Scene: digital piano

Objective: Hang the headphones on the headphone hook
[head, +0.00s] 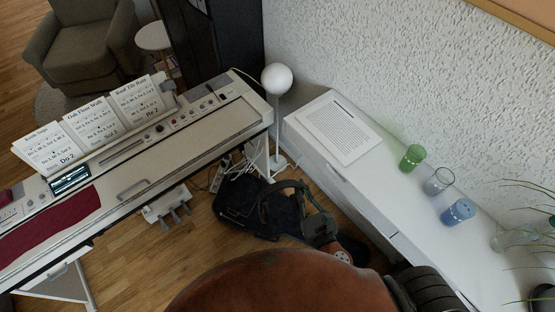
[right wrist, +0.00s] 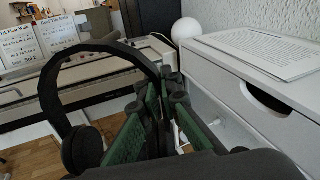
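The black headphones (head: 284,186) are off the floor at my right gripper (head: 308,222), in front of the gap between piano and sideboard. In the right wrist view their headband (right wrist: 98,48) arcs to the left of my right gripper (right wrist: 164,92), and one ear cup (right wrist: 82,150) hangs at lower left. The other end of the headband sits between the green-padded fingers, which close in on it; the fingers partly hide it. I cannot make out the headphone hook in either view. My left gripper is not in view.
The digital piano (head: 170,140) with sheet music (head: 95,130) stands left. The white sideboard (head: 370,190) carries a paper (head: 332,127), a green glass (head: 412,158) and a blue glass (head: 458,212). A white globe lamp (head: 277,79), cables and a black bag (head: 237,212) fill the corner between.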

